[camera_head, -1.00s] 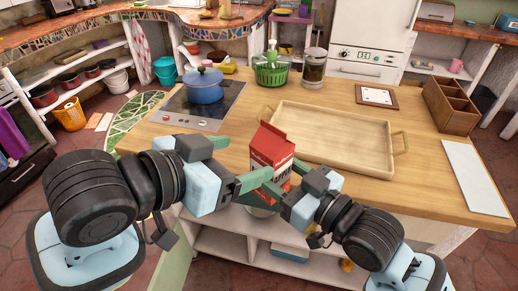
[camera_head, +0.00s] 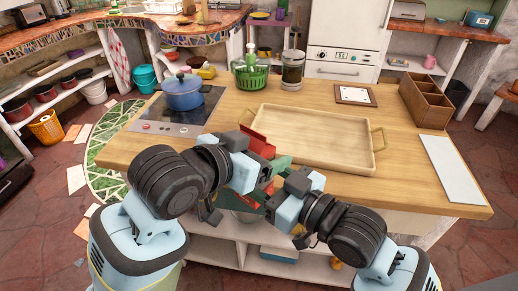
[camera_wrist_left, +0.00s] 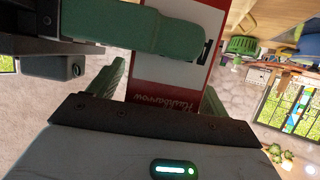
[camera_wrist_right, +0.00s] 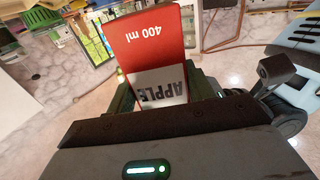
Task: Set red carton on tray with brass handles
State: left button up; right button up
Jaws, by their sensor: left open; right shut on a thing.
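The red carton (camera_head: 257,142) is held at the counter's front edge, beside the tray's front left corner, mostly hidden by my grippers. My right gripper (camera_head: 272,175) is shut on it; the right wrist view shows the carton (camera_wrist_right: 158,42) between its fingers. My left gripper (camera_head: 265,164) is open at the carton. In the left wrist view the carton (camera_wrist_left: 170,72) lies between its spread fingers, with a green finger of my right gripper across it. Whether the left fingers touch it cannot be told. The wooden tray (camera_head: 310,135) with brass handles is empty on the counter.
A hob with a blue pot (camera_head: 182,92) is at the counter's left. A green basket (camera_head: 252,78) and a jar (camera_head: 292,70) stand behind the tray. A wooden box (camera_head: 425,100) and a white board (camera_head: 452,168) lie right.

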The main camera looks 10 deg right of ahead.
jog(key=shift+r, duration=0.1)
pick_arm(q)
jog(key=c, duration=1.4)
jog(key=shift+r, duration=0.1)
jog(key=shift+c, duration=0.5)
pick_arm(e)
jog(key=o, duration=1.4)
jog(key=shift+c, duration=0.2)
